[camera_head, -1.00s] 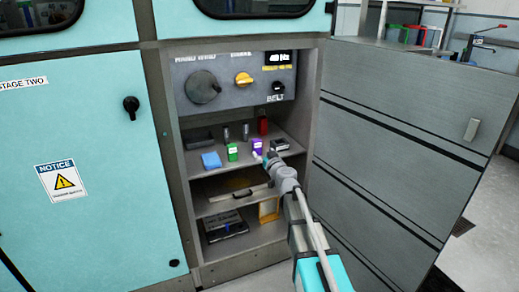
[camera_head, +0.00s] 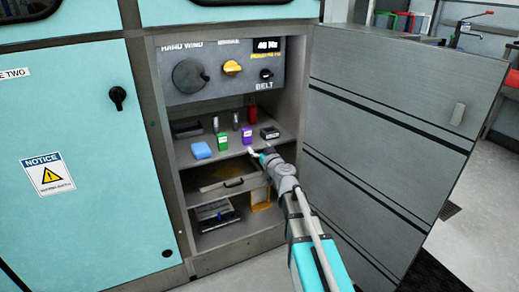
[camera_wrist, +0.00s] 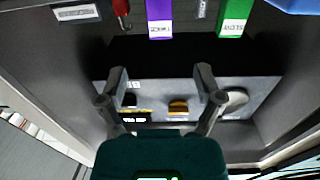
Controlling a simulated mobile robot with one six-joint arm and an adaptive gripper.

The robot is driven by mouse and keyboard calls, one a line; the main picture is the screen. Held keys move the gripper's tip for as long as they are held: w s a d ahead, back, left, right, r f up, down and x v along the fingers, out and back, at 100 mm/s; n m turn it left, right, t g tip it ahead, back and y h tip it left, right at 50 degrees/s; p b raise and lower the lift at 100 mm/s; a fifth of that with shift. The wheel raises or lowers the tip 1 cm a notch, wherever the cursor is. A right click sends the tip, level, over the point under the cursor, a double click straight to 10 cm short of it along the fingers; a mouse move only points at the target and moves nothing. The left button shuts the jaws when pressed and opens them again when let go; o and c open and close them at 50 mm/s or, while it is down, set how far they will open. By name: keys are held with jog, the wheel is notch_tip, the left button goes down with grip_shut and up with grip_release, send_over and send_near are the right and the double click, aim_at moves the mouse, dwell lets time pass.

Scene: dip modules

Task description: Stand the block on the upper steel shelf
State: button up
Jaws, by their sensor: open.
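On the upper steel shelf (camera_head: 222,153) stand a purple block (camera_head: 247,138) and a green block (camera_head: 222,142), with a blue block (camera_head: 201,150) lying to their left. Which one the task means I cannot tell. The wrist view is upside down and shows the purple block (camera_wrist: 159,20), the green block (camera_wrist: 232,20) and part of the blue block (camera_wrist: 292,5) along its top. My gripper (camera_head: 259,153) is at the shelf's front edge, near the purple block. In the wrist view my gripper (camera_wrist: 162,80) has its fingers apart with nothing between them.
A dark box (camera_head: 269,132), a red object (camera_head: 253,114), grey cylinders (camera_head: 236,120) and a black box (camera_head: 186,128) also stand on the shelf. A knob panel (camera_head: 222,71) is above. The open cabinet door (camera_head: 400,130) bounds the right. A lower compartment holds a tan board (camera_head: 260,198).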

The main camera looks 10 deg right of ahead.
jog(key=shift+s+a, duration=0.1)
jog(key=s+a+f+n+g+y, duration=0.3)
jog(key=s+a+f+g, duration=0.2)
jog(key=s+f+g, duration=0.65)
jog(key=s+d+f+m+g+h, duration=0.2)
jog(key=s+d+f+m+h, duration=0.1)
jog(key=s, duration=0.6)
jog(key=s+d+f+m+g+h, duration=0.3)
jog(key=s+d+f+h, duration=0.1)
jog(key=s+d, duration=0.3)
jog(key=shift+s+g+h, duration=0.35)
jog(key=shift+s+h, duration=0.25)
jog(key=shift+s, duration=0.3)
